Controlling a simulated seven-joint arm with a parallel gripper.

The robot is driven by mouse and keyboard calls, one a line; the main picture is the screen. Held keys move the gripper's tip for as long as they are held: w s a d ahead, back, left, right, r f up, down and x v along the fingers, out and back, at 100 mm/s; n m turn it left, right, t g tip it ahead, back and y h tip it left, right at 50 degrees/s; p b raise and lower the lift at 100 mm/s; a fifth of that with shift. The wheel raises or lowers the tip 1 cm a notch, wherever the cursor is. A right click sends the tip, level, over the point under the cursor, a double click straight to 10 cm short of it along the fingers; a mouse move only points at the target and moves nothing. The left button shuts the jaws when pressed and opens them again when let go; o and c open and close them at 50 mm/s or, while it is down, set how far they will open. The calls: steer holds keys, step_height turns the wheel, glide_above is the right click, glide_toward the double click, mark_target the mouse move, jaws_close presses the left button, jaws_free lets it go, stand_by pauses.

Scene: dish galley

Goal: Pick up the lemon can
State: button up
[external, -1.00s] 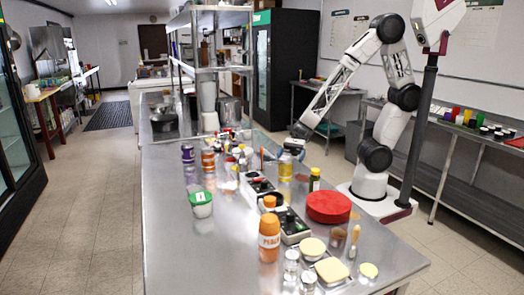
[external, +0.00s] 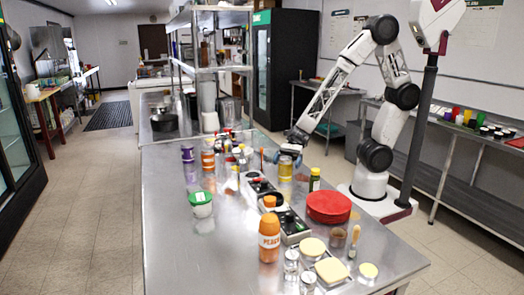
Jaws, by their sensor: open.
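A yellow can (external: 286,170), which looks like the lemon can, stands upright on the steel counter, left of a green bottle. Its label is too small to read. My gripper (external: 290,152) is open and low at the can's top, on its far side in this view. The fingers are small and partly blurred against the can, so I cannot tell whether they touch it or stand around it.
Purple (external: 187,154) and orange (external: 208,160) cans stand left, with small items between. An orange bottle (external: 269,238) is nearer. The counter's left front is clear.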

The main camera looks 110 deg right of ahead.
mark_target(286, 159)
steer(key=shift+x, duration=0.8)
steer(key=c, duration=1.2)
steer(key=shift+r, duration=0.2)
steer(key=shift+r, duration=0.5)
steer(key=shift+s+r, duration=0.2)
steer(key=shift+r, duration=0.4)
steer(key=shift+s+r, duration=0.2)
steer(key=shift+r, duration=0.35)
steer(key=s, duration=0.5)
steer(key=s+r, duration=0.1)
steer(key=s, duration=0.9)
steer(key=shift+s+a+r, duration=0.1)
steer(key=shift+a+r, duration=0.05)
steer(key=shift+r, duration=0.05)
